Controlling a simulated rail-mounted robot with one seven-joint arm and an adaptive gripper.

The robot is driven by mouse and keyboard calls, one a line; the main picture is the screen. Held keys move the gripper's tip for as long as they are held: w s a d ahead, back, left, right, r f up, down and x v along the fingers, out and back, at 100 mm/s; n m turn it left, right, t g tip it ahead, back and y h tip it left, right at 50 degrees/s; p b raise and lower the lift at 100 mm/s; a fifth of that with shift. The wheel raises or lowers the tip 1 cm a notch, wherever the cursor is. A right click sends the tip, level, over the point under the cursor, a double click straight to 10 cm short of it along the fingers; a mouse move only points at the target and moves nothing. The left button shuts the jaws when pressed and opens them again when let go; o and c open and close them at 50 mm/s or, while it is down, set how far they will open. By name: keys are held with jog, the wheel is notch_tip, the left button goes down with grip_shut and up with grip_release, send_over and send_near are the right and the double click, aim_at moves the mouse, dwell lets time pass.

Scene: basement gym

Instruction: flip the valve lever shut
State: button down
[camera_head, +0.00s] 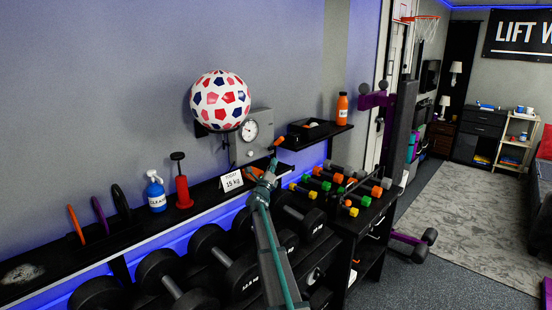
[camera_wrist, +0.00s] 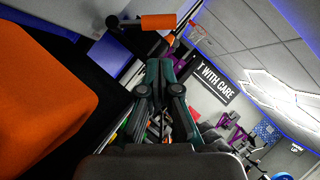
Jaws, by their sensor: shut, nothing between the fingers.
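The valve lever has an orange grip (camera_head: 278,140) on a dark stem, slanting up to the right beside the grey gauge box (camera_head: 252,126) on the wall. In the wrist view the orange grip (camera_wrist: 158,21) lies at the top, ahead of the fingertips, with a black end to its left. My gripper (camera_head: 270,167) is just below the lever in the head view. Its dark green fingers (camera_wrist: 161,68) are shut and empty in the wrist view. The gap to the lever is hard to judge; my gripper and arm may hide its lower part.
A ball (camera_head: 220,100) sits above the gauge box. A black wall shelf (camera_head: 318,132) with an orange bottle (camera_head: 342,109) is to the right. A card (camera_head: 231,181), a red pump (camera_head: 183,190) and a spray bottle (camera_head: 156,193) stand left. Dumbbells (camera_head: 224,264) lie below. A large orange shape (camera_wrist: 45,95) fills the wrist view's left.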

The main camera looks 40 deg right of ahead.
aim_at(278, 142)
jog(key=p+x, duration=0.3)
jog(key=x, duration=0.6)
jog(key=shift+d+p, duration=0.15)
jog(key=shift+p, duration=0.15)
jog(key=shift+w+d+r, duration=0.1)
jog(key=shift+r, duration=0.05)
